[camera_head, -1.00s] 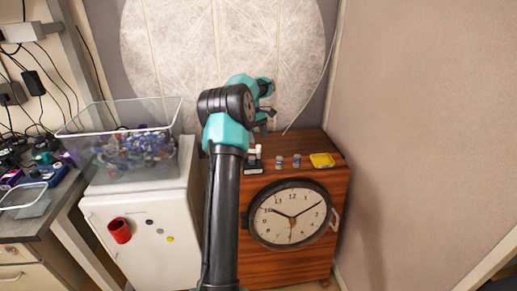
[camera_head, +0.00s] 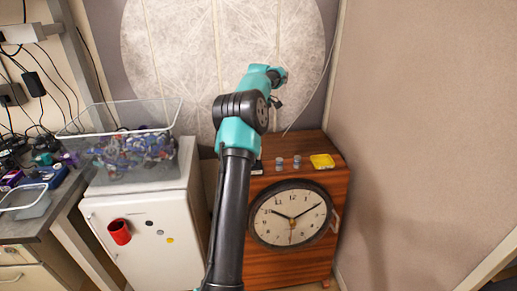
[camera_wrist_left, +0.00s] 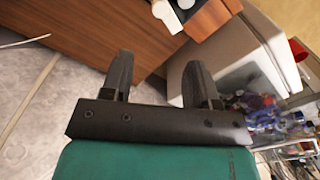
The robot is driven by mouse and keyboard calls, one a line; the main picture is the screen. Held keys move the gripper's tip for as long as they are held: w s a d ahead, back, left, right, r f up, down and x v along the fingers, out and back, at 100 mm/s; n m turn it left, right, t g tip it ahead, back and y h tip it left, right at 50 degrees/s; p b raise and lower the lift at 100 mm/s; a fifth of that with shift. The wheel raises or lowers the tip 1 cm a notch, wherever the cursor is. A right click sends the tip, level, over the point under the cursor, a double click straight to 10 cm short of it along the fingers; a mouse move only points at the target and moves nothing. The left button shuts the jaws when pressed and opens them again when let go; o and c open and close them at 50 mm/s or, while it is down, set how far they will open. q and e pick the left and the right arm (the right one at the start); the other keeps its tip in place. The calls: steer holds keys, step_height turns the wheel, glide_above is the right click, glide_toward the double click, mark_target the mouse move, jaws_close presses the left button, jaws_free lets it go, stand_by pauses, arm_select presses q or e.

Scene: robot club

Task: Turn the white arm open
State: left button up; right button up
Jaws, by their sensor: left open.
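A white part with a rounded end (camera_wrist_left: 166,16) sits by a small black base at the top of the left wrist view. In the head view that black base (camera_head: 257,169) is at the left of the wooden cabinet's top, and the white part is hidden behind my arm. My left gripper (camera_head: 277,88) is above the back of the cabinet, in front of the round pale panel. In the left wrist view its two black fingers (camera_wrist_left: 160,82) are apart with nothing between them. The white part lies beyond the fingertips, not touched. My right gripper is not in view.
A wall closes off the right.

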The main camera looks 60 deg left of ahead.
arm_select(q)
step_height(320, 180, down, 15)
steer(key=shift+f, duration=0.1)
stand_by(0.4)
steer(key=shift+c, duration=0.3)
steer(key=c, duration=0.9)
steer(key=shift+o, duration=0.2)
steer(key=shift+m, duration=0.4)
steer(key=m, duration=0.3)
steer(key=shift+m, duration=2)
